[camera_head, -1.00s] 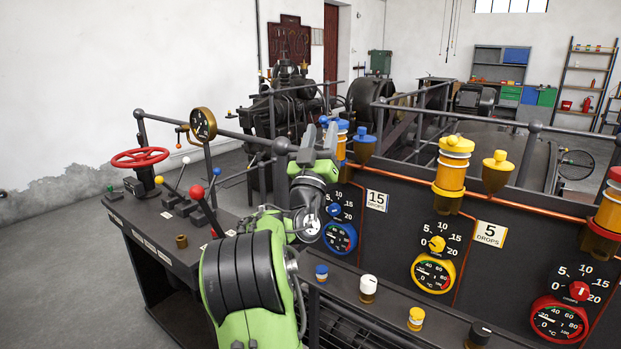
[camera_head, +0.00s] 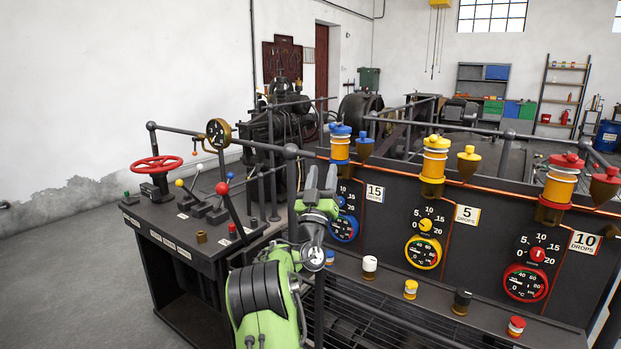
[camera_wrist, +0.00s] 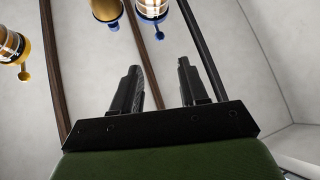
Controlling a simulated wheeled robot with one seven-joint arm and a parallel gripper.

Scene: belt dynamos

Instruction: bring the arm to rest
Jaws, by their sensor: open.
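My gripper (camera_head: 321,178) is raised in front of the blue station of the dark panel (camera_head: 480,210), with its fingers pointing up. In the wrist view its two dark fingers (camera_wrist: 160,85) stand apart with nothing between them. My green arm rises from the bottom of the head view and hides part of the blue gauge's surroundings. Whether the gripper touches the panel or rail behind it cannot be told from the head view.
A control desk with a red handwheel (camera_head: 156,164) and several levers stands left. Yellow (camera_head: 434,160) and red (camera_head: 560,185) oilers top the panel. A ledge with several small knobs (camera_head: 370,264) runs below. Open floor (camera_head: 60,270) lies at far left.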

